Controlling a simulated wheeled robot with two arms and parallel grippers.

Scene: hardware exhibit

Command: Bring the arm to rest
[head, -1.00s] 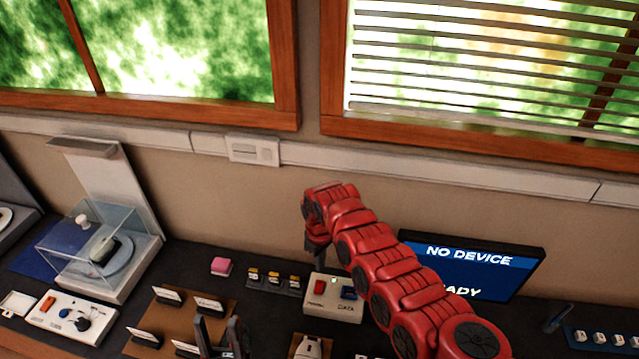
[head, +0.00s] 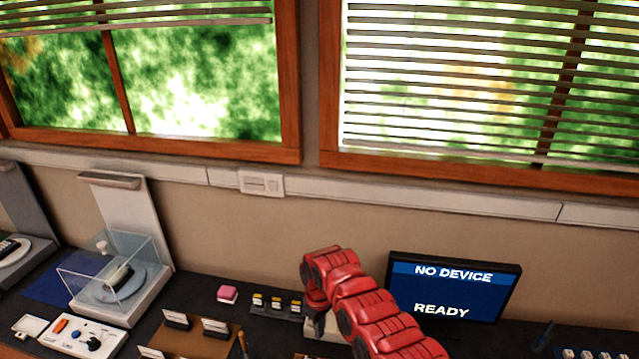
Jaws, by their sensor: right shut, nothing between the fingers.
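My red right arm reaches in from the bottom right, bends over at its top and points down. My right gripper (head: 313,324) hangs at its end, small and dark, shut with nothing in it. It shows in front of a pale switch box (head: 332,348), mostly hidden behind the arm; I cannot tell whether they touch. My left gripper is not in view.
A monitor (head: 455,288) reading "NO DEVICE" and "READY" stands right of the arm. A clear case (head: 108,272) and control panel (head: 82,336) stand farther left.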

